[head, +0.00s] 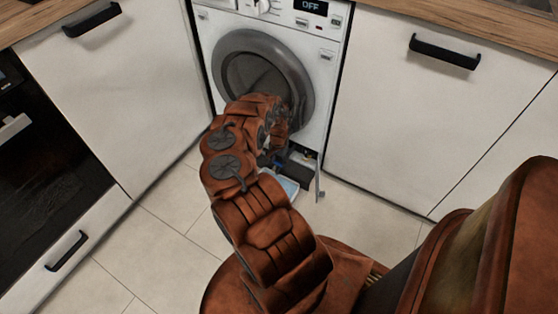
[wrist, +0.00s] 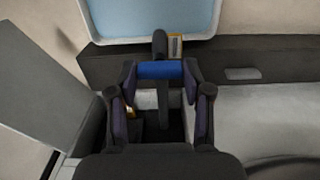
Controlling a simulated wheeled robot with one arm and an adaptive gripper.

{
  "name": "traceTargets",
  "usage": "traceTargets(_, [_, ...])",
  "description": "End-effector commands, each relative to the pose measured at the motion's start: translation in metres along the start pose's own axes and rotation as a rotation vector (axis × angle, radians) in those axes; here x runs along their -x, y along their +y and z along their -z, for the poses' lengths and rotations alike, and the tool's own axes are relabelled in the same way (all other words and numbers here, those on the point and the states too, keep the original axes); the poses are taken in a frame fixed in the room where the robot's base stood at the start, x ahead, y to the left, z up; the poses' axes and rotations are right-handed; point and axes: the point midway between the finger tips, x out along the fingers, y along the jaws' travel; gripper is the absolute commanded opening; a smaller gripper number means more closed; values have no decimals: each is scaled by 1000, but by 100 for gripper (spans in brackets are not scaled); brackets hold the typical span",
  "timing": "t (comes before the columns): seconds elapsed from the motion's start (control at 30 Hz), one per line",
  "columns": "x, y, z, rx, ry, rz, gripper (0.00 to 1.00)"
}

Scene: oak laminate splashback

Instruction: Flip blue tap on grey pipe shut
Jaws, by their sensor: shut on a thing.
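The blue tap (wrist: 160,70) is a short blue bar in the wrist view, lying crosswise between the fingertips of my gripper (wrist: 160,73). The fingers are closed in on its two ends. A dark grey piece, likely the grey pipe (wrist: 160,44), shows just beyond the blue bar. It seems to run on below the bar, but its full shape is hidden. In the head view my gripper (head: 272,156) is low at the washing machine's bottom opening. My arm hides most of the tap there.
The washing machine (head: 322,70) shows "OFF" on its display. A light blue tray (wrist: 150,17) lies in front of the opening, also seen in the head view (head: 287,186). A grey flap (wrist: 45,110) stands close beside my gripper. White cabinets (head: 410,110) flank the machine.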

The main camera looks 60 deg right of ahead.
Motion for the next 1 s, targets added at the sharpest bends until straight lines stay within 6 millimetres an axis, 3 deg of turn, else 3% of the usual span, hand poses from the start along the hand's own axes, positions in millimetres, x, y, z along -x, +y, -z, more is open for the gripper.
traceTargets(0.13, [-1, 0, 0, -1, -1, 0, 15])
traceTargets(0.17, [-1, 0, 0, -1, -1, 0, 52])
traceTargets(0.37, [0, 0, 0, 0, 0, 0, 73])
traceTargets(0.77, [3, 0, 1, 1, 1, 1, 75])
traceTargets(1.0, [25, -2, 1, 1, 2, 4, 75])
